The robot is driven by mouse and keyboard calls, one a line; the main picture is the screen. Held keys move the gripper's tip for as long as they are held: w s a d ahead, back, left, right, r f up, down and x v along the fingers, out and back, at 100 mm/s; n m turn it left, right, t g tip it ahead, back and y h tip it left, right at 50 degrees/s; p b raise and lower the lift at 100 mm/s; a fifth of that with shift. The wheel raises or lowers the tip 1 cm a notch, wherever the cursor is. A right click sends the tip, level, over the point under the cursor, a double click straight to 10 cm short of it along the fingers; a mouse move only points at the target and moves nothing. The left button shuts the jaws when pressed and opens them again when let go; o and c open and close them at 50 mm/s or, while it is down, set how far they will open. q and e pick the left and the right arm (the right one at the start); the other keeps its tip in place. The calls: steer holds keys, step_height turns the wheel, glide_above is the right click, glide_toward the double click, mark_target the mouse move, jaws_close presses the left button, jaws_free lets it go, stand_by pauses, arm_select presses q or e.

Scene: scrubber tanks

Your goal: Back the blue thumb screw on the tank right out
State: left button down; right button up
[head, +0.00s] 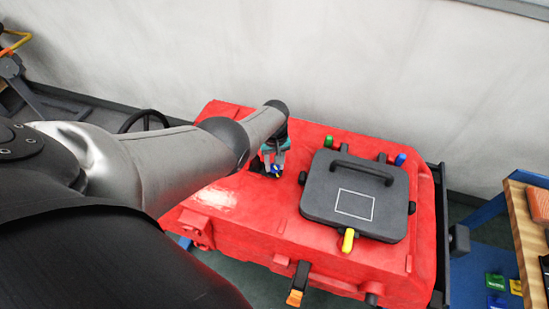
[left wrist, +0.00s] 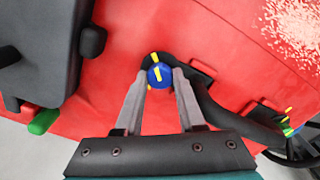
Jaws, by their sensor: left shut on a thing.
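The red tank (head: 240,225) fills the middle of the head view. The blue thumb screw (left wrist: 159,76) shows in the left wrist view as a round blue head with a yellow stripe, at the end of a black fitting on the tank top. In the head view the thumb screw (head: 278,172) is a small blue spot, mostly covered by my fingers. My left gripper (left wrist: 160,82) is shut on the screw, one grey finger on each side of its head. In the head view the left gripper (head: 274,167) points down at the tank top. My right gripper is not in view.
A dark lid (head: 325,205) sits right of the gripper, with a green latch (head: 328,141), a blue latch (head: 400,159) and a yellow latch (head: 347,240) around it. A black hose (left wrist: 230,118) runs right from the screw. A wooden bench (head: 525,240) stands at far right.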

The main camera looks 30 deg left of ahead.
arm_select(q)
steer(key=n, duration=0.4)
steer(key=shift+s+d+f+n, duration=0.15)
steer(key=shift+s+f+n, duration=0.1)
steer(key=shift+s+n, duration=0.05)
steer(key=shift+n, duration=2)
steer(key=c, duration=0.9)
jaws_free()
steer(key=o, duration=0.4)
steer(key=shift+w+r, duration=0.1)
steer(key=shift+w, duration=0.1)
steer(key=shift+w+r, duration=0.1)
